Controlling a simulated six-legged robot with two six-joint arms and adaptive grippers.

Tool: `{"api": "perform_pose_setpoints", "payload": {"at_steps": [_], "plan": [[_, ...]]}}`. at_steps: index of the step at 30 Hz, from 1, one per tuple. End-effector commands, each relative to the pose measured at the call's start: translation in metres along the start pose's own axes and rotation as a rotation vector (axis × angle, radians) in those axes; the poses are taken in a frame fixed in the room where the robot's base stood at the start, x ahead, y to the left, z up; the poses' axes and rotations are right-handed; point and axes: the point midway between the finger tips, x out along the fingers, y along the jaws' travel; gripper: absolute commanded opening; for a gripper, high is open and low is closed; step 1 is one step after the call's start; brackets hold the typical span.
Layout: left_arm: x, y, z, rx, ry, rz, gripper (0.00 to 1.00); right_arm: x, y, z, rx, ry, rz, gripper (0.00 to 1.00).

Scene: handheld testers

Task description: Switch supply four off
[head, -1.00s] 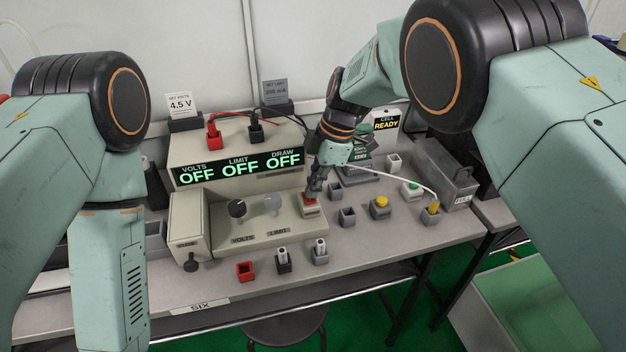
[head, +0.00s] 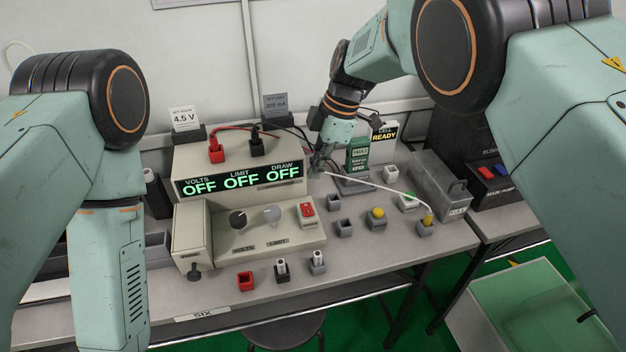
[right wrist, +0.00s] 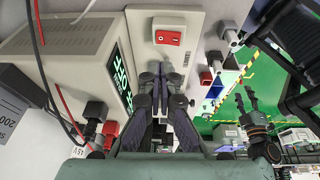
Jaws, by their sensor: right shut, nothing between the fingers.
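The beige supply unit (head: 262,238) stands on the bench, and its display (head: 240,178) reads OFF under VOLTS, LIMIT and DRAW. Its red rocker switch (head: 307,211) sits at the right end of the front panel. The switch also shows in the right wrist view (right wrist: 168,37), clear of the fingers. My right gripper (head: 315,172) is shut and empty, above and behind the switch, apart from it. In the right wrist view its fingers (right wrist: 162,72) point toward the panel. My left arm comes in at the left, but its gripper is out of sight.
A dark knob (head: 238,219) and a grey knob (head: 271,214) sit left of the switch. Small sockets and a yellow button (head: 377,214) stand to the right. A green handheld tester (head: 357,153) stands behind. Red and black plugs with leads sit on top of the unit.

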Motion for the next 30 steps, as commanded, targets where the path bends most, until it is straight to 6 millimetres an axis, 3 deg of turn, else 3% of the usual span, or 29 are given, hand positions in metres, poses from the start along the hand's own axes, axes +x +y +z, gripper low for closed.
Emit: {"api": "perform_pose_setpoints", "payload": {"at_steps": [3,10,30], "plan": [[-0.001,0.0,0.0,0.0,0.0,0.0,0.4,-0.024,0.006,0.0,-0.002,0.0,0.002,0.0],[-0.003,0.0,0.0,0.0,0.0,0.0,0.4,-0.052,0.012,0.0,0.0,0.0,0.001,0.0],[-0.003,0.0,0.0,0.0,0.0,0.0,0.4,-0.057,0.012,0.001,-0.001,0.0,-0.001,0.0]]}}
